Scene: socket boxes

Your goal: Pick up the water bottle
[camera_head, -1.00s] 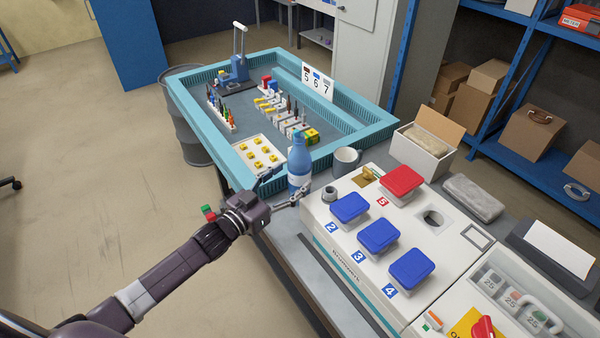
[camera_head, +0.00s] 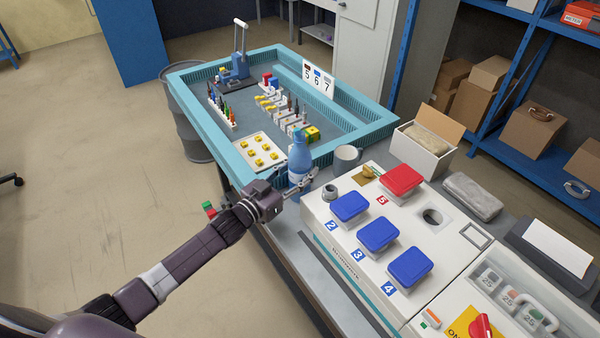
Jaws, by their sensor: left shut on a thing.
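The water bottle (camera_head: 300,155) is blue with a blue cap and a pale band around its lower part. It stands upright on the grey table, beside the near corner of the teal tray. My left gripper (camera_head: 299,183) comes in from the lower left and is shut on the bottle's lower part, its fingers on either side of it. The fingers partly cover the bottle's pale band. My right gripper is not in the view.
A grey mug (camera_head: 346,158) stands just right of the bottle. The teal tray (camera_head: 206,121) with small parts lies behind. A white panel (camera_head: 318,215) with blue lids (camera_head: 378,234) and a red lid (camera_head: 401,180) is close on the right. Open floor lies left.

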